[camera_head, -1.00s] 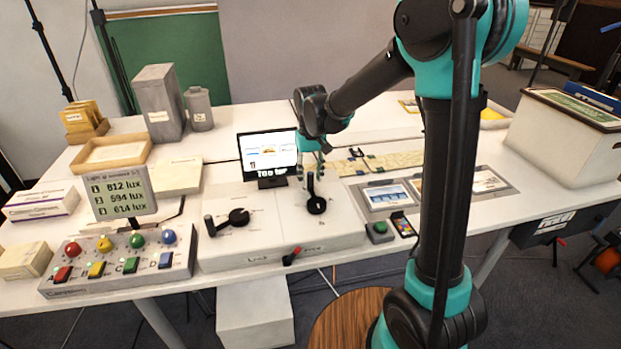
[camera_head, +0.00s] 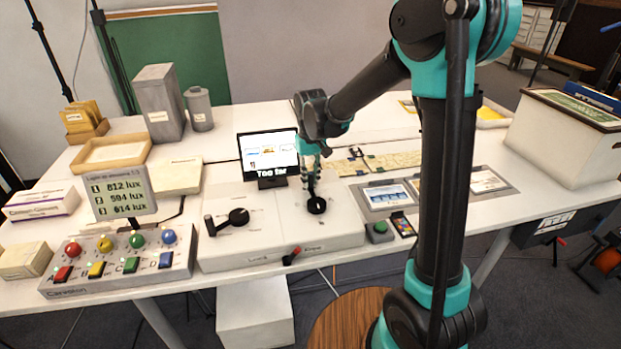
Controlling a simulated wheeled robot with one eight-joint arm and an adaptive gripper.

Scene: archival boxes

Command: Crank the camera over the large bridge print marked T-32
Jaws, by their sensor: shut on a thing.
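My gripper (camera_head: 312,186) points down over the right-hand crank (camera_head: 317,206) on the white control panel (camera_head: 340,229). It is shut on the crank's upright handle, and the fingers mostly hide it. Behind it, a small monitor (camera_head: 268,150) shows pictures and the words "Too far". A grey tray (camera_head: 372,211) to the right holds several prints; the nearest print (camera_head: 388,194) is bluish. I cannot read a T-32 mark on any print. A second black crank (camera_head: 238,217) sits at the left of the panel.
A red-tipped lever (camera_head: 291,257) is on the panel's front. A green button (camera_head: 379,231) stands to the right. A light control box (camera_head: 118,269) with coloured knobs and a lux display (camera_head: 120,195) are at left. A large white box (camera_head: 562,145) stands at the right end.

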